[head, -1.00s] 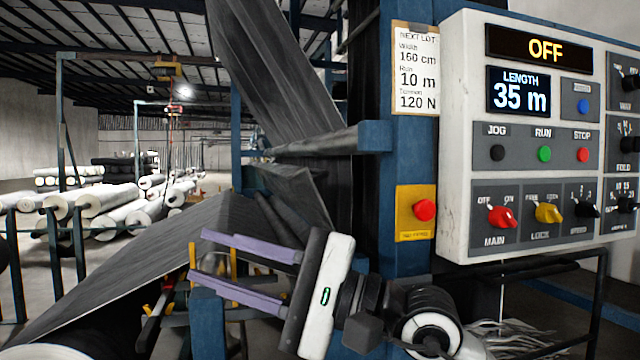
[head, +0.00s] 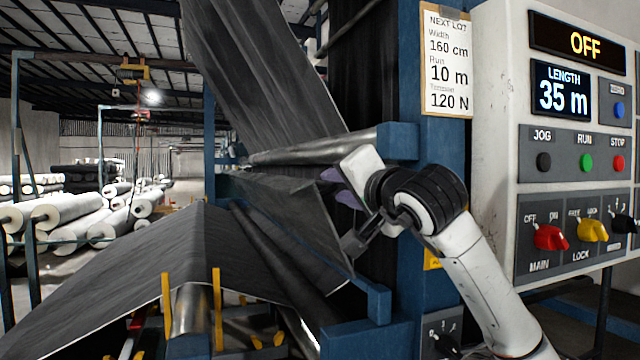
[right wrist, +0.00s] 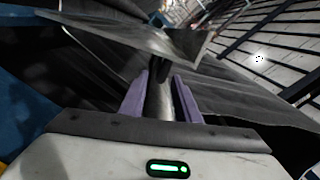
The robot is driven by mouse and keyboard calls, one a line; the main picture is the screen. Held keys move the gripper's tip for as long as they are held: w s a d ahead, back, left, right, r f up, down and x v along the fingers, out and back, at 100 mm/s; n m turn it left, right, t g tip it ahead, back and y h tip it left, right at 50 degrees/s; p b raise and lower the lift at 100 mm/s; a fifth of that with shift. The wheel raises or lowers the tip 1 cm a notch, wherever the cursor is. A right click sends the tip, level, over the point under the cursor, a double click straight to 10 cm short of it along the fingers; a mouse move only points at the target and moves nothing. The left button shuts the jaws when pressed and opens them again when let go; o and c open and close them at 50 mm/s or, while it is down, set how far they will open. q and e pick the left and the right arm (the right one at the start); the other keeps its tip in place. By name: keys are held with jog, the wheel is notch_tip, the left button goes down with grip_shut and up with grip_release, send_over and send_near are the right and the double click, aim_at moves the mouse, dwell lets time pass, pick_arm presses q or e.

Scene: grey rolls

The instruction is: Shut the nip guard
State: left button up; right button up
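A dark grey bent panel (head: 290,215), which looks like the nip guard, slopes over the rollers left of the blue post. It stands tilted, with a gap below its lower edge. In the right wrist view the panel (right wrist: 130,36) crosses above the fingertips. My right gripper (head: 340,187) is at the panel's right end, just below the upper steel bar. Its purple fingers (right wrist: 160,92) are apart, with a dark roller or bar showing between or behind them. I cannot tell whether they touch the panel. My left gripper is not in view.
The blue post (head: 405,90) and white control box (head: 495,120) stand close on the right; its display reads OFF. The steel bar (head: 310,147) runs above the panel. Grey web (head: 140,270) slopes at lower left. White rolls (head: 75,210) lie far back.

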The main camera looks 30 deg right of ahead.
aim_at(323, 185)
jog(key=p+x, duration=0.1)
jog(key=x, duration=0.6)
jog(key=shift+w, duration=0.25)
jog(key=shift+f, duration=0.1)
grip_shut()
